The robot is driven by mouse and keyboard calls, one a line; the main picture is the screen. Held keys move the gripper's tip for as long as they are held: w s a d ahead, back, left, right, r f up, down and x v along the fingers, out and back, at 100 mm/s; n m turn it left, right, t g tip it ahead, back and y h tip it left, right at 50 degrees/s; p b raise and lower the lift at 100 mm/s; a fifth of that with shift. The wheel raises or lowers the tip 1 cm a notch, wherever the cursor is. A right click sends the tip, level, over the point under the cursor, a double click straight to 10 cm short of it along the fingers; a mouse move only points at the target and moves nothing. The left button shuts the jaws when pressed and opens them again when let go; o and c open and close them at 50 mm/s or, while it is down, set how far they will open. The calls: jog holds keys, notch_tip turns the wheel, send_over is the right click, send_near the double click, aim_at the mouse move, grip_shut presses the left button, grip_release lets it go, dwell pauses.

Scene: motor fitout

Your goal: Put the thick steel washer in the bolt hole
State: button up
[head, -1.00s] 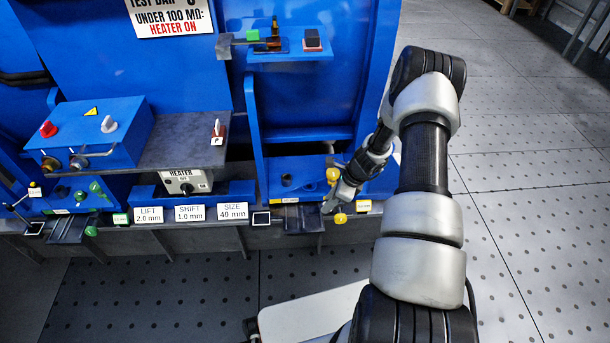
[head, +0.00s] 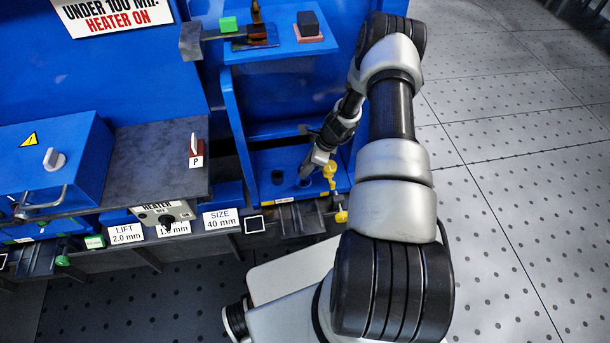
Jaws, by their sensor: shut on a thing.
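My gripper (head: 306,174) is at the end of my arm, low over the blue foot plate (head: 263,190) of the machine. It points down and to the left. It is shut on a small grey piece at its fingertips, which I take for the thick steel washer; it is too small and too covered to make out its shape. A dark round opening or stub (head: 277,177) shows on the plate just left of the fingertips. I cannot tell for sure which spot is the bolt hole, or whether the fingertips touch the plate.
Yellow fittings (head: 329,172) stand just right of my gripper. A blue upright (head: 238,130) and a shelf (head: 275,50) with a green block (head: 229,24) rise behind. A grey bench (head: 150,165) with a heater box (head: 163,214) lies left. The floor at right is clear.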

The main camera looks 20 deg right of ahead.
notch_tip(320, 180, down, 4)
jog(key=shift+w+f+b, duration=0.1)
jog(key=shift+f+b, duration=0.05)
jog(key=shift+b, duration=0.4)
jog(key=shift+f+b, duration=0.65)
jog(key=shift+b, duration=0.05)
jog(key=o, duration=1.2)
jog(key=shift+r, duration=0.1)
jog(key=shift+r+p, duration=0.25)
jog(key=shift+p, duration=0.15)
jog(key=p+v, duration=0.4)
jog(key=v, duration=0.8)
jog(key=shift+r, duration=0.3)
